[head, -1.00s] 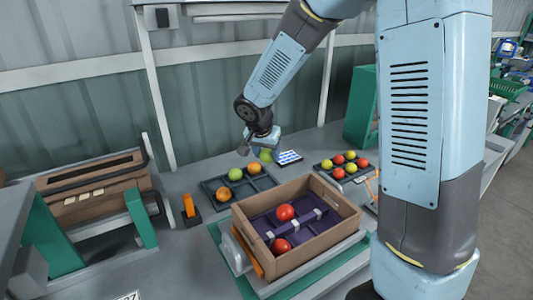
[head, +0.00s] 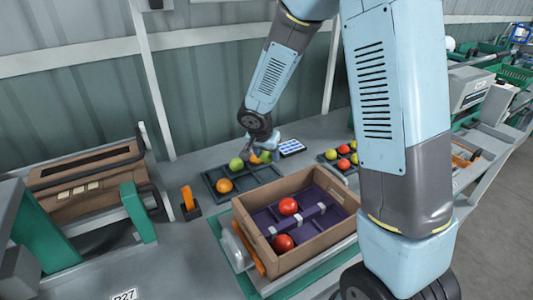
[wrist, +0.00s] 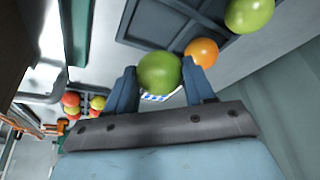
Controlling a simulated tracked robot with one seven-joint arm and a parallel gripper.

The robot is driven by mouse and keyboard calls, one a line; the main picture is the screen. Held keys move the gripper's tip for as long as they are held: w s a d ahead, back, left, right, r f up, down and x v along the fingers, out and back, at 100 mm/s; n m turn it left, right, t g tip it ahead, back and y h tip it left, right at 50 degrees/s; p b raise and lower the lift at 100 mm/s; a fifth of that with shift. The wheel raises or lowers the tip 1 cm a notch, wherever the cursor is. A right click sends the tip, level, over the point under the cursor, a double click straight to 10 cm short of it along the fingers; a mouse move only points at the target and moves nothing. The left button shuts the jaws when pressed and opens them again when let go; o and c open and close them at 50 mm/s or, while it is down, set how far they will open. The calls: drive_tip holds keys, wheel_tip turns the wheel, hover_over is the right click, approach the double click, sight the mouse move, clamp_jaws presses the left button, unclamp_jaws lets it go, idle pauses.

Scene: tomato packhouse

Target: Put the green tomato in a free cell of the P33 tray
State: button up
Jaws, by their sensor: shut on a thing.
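My gripper (wrist: 161,84) is shut on a green tomato (wrist: 160,71), which shows between the two fingers in the wrist view. In the head view the gripper (head: 262,149) is over the far side of a dark divided tray (head: 249,184), and the held tomato is partly hidden. That tray holds a green tomato (head: 236,163) and an orange one (head: 255,158) at the back, and another orange one (head: 224,185) at the front left. Its front right cells look empty. I can read no P33 label.
An open brown crate (head: 262,236) with red tomatoes stands in front of the tray. Another dark tray with red and yellow tomatoes (head: 343,164) is at the right, partly behind my arm. A blue-and-white card (head: 291,148) lies behind; an orange-handled thing (head: 188,198) stands left.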

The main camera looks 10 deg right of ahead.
sight(266, 175)
drive_tip(key=shift+f, duration=2.25)
drive_tip(key=shift+f, duration=0.55)
drive_tip(key=o, duration=0.7)
drive_tip(key=shift+c, duration=1.2)
drive_tip(key=shift+o, duration=0.2)
drive_tip(key=shift+a, duration=0.1)
drive_tip(key=shift+r, duration=0.1)
drive_tip(key=shift+w+r, duration=0.1)
drive_tip(key=shift+r, duration=3.35)
